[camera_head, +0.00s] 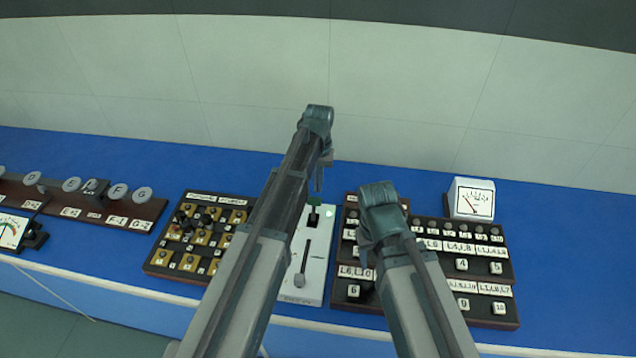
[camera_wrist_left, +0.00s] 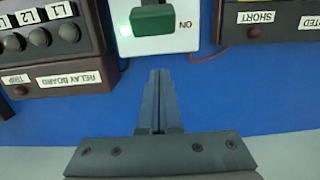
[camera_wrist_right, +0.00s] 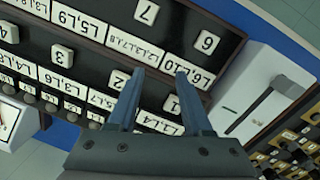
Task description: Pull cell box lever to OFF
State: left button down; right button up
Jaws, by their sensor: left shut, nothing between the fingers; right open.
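The white cell box (camera_head: 318,265) stands near the middle of the bench in the head view, partly behind my left arm. A dark green lever handle (camera_wrist_left: 153,20) is at its back end, beside the word ON and a lit green lamp (camera_wrist_left: 126,31) in the left wrist view. My left gripper (camera_head: 319,186) is shut and empty, close to the handle but apart from it; it also shows in the left wrist view (camera_wrist_left: 160,80). My right gripper (camera_wrist_right: 160,78) is open and empty over the relay board (camera_head: 430,285).
A dark slot with a grey-knobbed arm (camera_head: 301,272) runs along the box front. A plug board (camera_head: 165,255) stands to its left, the relay board close on its right. A meter (camera_head: 471,200) stands behind the board. Blue bench behind the box is clear.

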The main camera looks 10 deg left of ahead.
aim_at(314, 209)
pick_arm(q)
jog(key=s, duration=0.1)
jog(key=s+r+p, duration=0.1)
jog(key=s+p, duration=0.1)
jog(key=shift+s+r, duration=0.35)
pick_arm(e)
jog(key=shift+r, duration=0.85)
pick_arm(q)
jog(key=shift+f, duration=0.1)
pick_arm(e)
jog(key=shift+f, duration=0.1)
pick_arm(q)
jog(key=shift+s+p, duration=0.1)
jog(key=shift+p, duration=0.2)
jog(key=shift+s+t, duration=0.15)
jog(key=shift+t, duration=0.25)
pick_arm(e)
jog(key=shift+r, duration=0.2)
